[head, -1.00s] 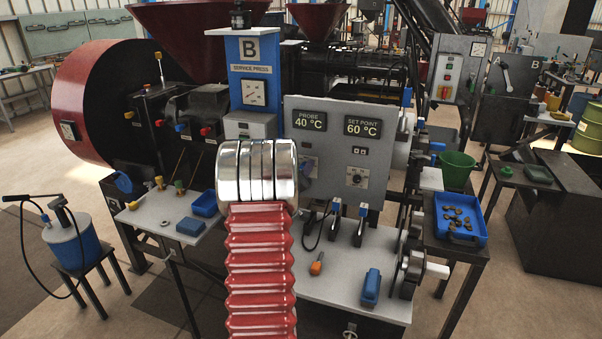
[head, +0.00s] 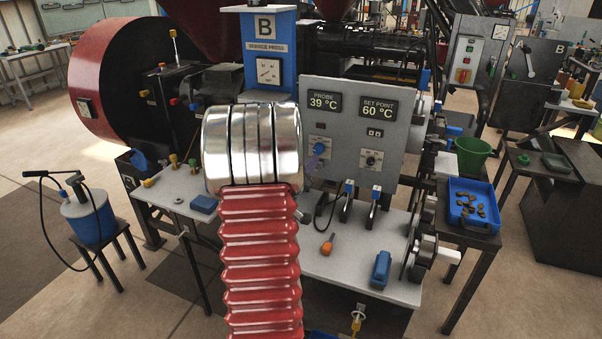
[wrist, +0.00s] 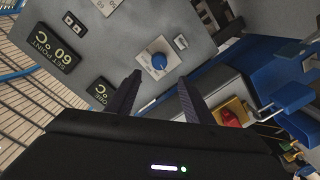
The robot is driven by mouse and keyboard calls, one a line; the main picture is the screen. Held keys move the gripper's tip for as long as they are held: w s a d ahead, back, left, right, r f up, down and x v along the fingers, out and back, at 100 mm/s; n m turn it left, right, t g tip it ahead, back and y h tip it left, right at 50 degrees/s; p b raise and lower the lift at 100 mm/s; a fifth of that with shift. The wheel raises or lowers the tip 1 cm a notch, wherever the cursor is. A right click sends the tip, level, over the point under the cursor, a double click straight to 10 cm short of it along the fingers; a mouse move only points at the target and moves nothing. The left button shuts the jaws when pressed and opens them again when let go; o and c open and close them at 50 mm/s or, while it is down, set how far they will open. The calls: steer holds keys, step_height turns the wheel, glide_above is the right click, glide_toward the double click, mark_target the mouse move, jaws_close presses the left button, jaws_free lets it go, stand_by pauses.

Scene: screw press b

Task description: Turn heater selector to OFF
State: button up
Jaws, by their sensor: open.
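The heater selector appears to be the blue round knob (head: 319,148) on a pale plate, below the PROBE display on the grey control panel (head: 338,125). It also shows in the wrist view as a blue knob (wrist: 157,60) with a light pointer mark. I cannot read its position. My gripper (wrist: 160,78) is open and empty. Its two dark fingers point towards the panel, with the knob in line with the gap between them. The knob looks to be just beyond the fingertips.
A second plate with a dark knob (head: 370,160) is to the right, below the SET POINT display (head: 378,107). Below the panel, a grey table holds two clamps, an orange-handled tool (head: 327,244) and a blue block (head: 381,269). A green bucket (head: 472,155) stands right.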

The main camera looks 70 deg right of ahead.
steer(key=a, duration=0.3)
steer(key=shift+w+a, duration=0.1)
steer(key=shift+a, duration=0.15)
stand_by(0.8)
